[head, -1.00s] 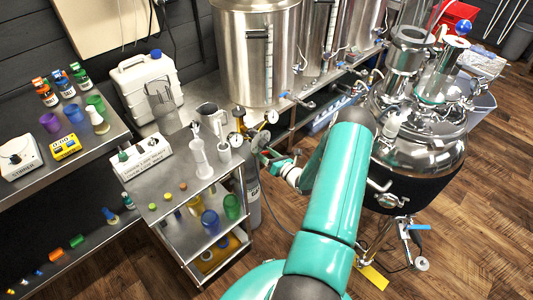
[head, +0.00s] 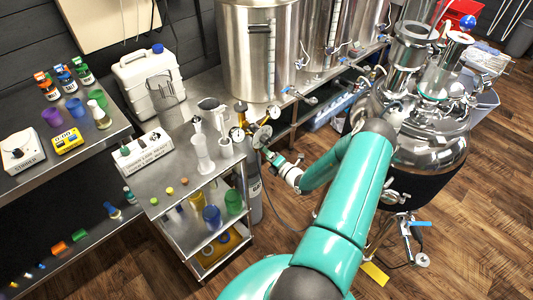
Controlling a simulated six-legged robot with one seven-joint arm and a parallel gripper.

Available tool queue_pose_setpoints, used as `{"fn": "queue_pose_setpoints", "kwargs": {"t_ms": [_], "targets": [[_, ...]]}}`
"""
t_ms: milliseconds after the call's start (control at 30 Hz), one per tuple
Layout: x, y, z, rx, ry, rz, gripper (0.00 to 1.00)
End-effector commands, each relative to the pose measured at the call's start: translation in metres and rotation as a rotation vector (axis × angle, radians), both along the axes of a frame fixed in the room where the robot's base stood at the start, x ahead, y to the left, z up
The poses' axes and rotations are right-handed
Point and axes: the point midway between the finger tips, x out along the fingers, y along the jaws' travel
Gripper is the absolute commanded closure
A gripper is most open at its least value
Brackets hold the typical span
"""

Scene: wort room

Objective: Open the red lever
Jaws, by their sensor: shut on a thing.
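My gripper (head: 268,151) is small in the head view, at the end of my teal arm, just right of the steel trolley. Its fingertips are at a round grey disc (head: 262,136) near the top of a grey gas cylinder (head: 254,195). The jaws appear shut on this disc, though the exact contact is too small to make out. Brass fittings with a right gauge (head: 275,111) and a left gauge (head: 237,134) sit by the disc. I cannot make out a red lever there; my gripper may hide it.
Steel tanks (head: 258,55) with taps stand behind. A large steel vessel (head: 425,150) stands right of my arm. Wooden floor (head: 470,240) is clear at right.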

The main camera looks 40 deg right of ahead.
Motion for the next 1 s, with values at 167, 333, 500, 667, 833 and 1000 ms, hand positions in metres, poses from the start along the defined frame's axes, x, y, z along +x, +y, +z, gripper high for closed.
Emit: {"fn": "queue_pose_setpoints", "kwargs": {"t_ms": [167,333,500,667,833,1000], "targets": [[-0.0003,0.0003,-0.0003,0.026,0.0,-0.002,0.59],[-0.0003,0.0004,-0.0004,0.03,0.001,-0.001,0.59],[-0.0003,0.0005,-0.0004,0.029,0.0,-0.001,0.59],[-0.0003,0.0005,-0.0004,0.028,0.0,-0.001,0.15],[-0.0001,0.0003,-0.0002,0.028,0.0,-0.001,0.15],[0.0004,-0.0004,0.0007,-0.003,-0.001,-0.001,0.15]]}}
